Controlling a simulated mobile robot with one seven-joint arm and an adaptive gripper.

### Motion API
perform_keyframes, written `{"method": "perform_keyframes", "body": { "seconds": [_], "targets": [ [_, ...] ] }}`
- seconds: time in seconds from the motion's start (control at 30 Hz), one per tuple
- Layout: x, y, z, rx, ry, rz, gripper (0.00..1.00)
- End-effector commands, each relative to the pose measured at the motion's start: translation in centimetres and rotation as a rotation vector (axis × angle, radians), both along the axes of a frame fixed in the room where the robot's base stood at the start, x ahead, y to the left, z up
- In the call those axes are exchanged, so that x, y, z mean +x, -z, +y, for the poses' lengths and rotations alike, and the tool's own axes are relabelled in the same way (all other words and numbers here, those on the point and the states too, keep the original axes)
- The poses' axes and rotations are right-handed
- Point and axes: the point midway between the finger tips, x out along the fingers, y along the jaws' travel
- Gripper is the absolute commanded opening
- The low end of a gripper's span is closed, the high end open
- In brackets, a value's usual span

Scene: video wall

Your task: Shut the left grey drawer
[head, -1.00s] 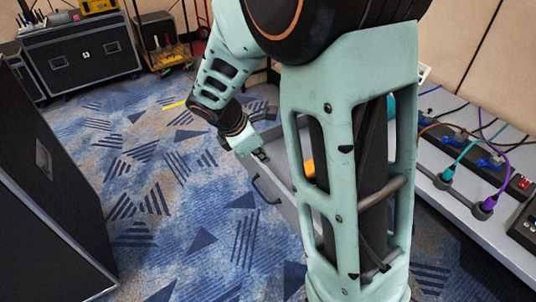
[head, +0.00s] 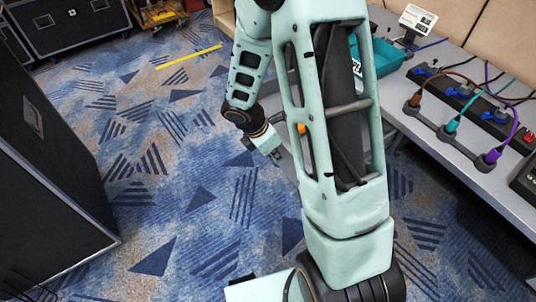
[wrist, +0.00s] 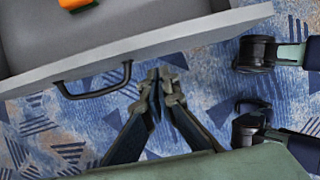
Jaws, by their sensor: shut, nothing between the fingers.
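The grey drawer (wrist: 120,58) stands open in the wrist view, its grey inside showing behind the front panel. A black bar handle (wrist: 93,88) is on the outer face of that panel. An orange item (wrist: 75,4) lies inside the drawer and is cut off by the top edge. My gripper (wrist: 163,88) is shut and empty, just outside the panel and to the right of the handle. I cannot tell whether it touches the panel. In the head view my gripper (head: 276,156) is low beside my arm, which hides most of the drawer.
A grey desk (head: 440,143) on the right carries power strips with coloured plugs (head: 452,124) and a teal bin (head: 385,58). A large black case (head: 50,170) stands at left. Another black case (head: 70,25) is at the back. Patterned blue carpet between them is clear.

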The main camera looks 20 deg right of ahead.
Motion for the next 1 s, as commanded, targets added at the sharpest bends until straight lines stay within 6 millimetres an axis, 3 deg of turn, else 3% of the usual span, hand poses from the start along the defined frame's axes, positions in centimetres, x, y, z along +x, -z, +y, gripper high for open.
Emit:
{"method": "perform_keyframes", "body": {
  "seconds": [0.2, 0.77, 1.0],
  "targets": [
    [0.6, -0.2, -2.0, 0.0, 0.0, 0.0, 0.0],
    [0.9, -0.2, -2.8, 0.0, 0.001, 0.0, 0.0],
    [1.9, -0.4, -6.2, -0.001, 0.006, 0.001, 0.0]
  ]
}}
